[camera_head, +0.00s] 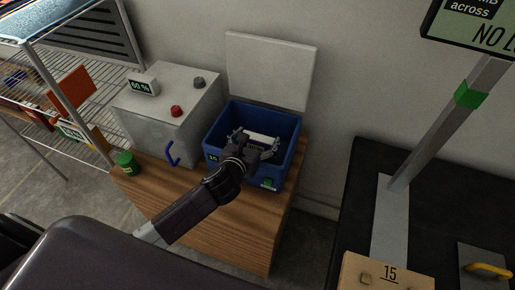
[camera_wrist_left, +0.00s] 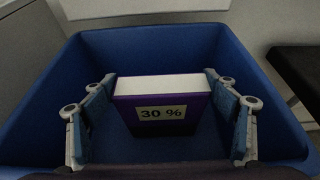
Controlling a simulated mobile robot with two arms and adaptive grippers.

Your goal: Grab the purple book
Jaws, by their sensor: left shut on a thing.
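The purple book (camera_wrist_left: 195,106) stands inside the blue bin (camera_wrist_left: 45,110), its white page edges up and a "30 %" label facing the left wrist camera. My left gripper (camera_wrist_left: 160,98) is down in the bin, with one finger on each side of the book, shut on it. In the head view my left gripper (camera_head: 247,148) reaches into the blue bin (camera_head: 291,133) from the front left, and the pale top of the book (camera_head: 262,140) shows between the fingers. My right gripper is not in view.
The bin's grey lid (camera_head: 270,70) stands open behind it. A green jar (camera_head: 127,162) stands at the table's left edge. A black table (camera_head: 350,215) is at right.

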